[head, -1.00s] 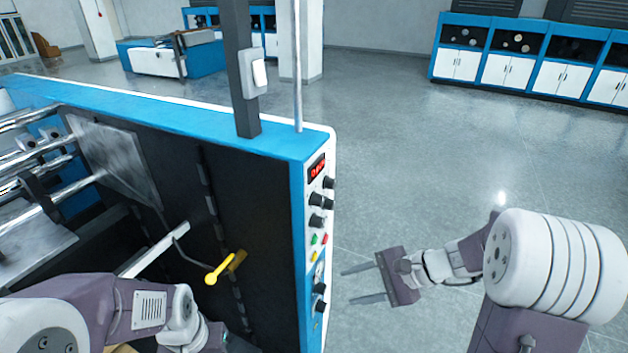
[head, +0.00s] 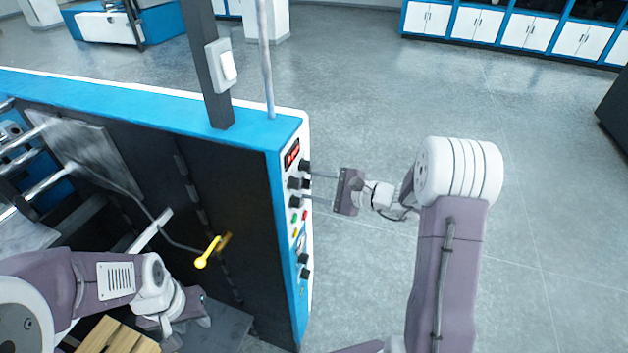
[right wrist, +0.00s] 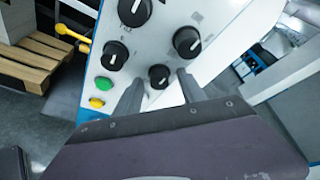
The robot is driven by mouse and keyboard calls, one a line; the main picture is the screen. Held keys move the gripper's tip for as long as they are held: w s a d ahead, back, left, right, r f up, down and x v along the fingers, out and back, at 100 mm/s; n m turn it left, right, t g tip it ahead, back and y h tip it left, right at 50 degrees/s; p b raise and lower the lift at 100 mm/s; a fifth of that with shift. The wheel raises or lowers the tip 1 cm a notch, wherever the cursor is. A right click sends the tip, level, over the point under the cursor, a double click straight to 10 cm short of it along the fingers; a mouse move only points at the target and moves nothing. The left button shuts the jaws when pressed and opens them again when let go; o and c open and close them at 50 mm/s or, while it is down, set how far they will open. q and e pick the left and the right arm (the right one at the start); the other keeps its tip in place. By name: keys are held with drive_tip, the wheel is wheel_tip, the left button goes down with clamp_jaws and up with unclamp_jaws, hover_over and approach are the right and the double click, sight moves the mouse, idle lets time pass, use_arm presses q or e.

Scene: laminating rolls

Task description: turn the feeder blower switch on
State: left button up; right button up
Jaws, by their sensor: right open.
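A white rocker switch (head: 228,66) is mounted on the dark post above the blue machine. The machine's white control panel (head: 299,205) carries black knobs, coloured buttons and a red display. I cannot read which control is the feeder blower switch. My right gripper (head: 309,187) is open and empty, its fingers pointing left at the panel's knobs. In the right wrist view, its fingertips lie on either side of a small black knob (right wrist: 159,77); contact cannot be told. My left gripper (head: 187,309) is at lower left, its jaws not clear.
A yellow-tipped lever (head: 207,252) sticks out from the machine's dark side near my left arm. A wooden pallet (head: 118,337) lies at the bottom. Green (right wrist: 104,83) and yellow (right wrist: 97,102) buttons sit beside the knobs. Open grey floor lies right of the machine.

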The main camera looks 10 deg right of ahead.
drive_tip(key=shift+s, duration=0.15)
clamp_jaws()
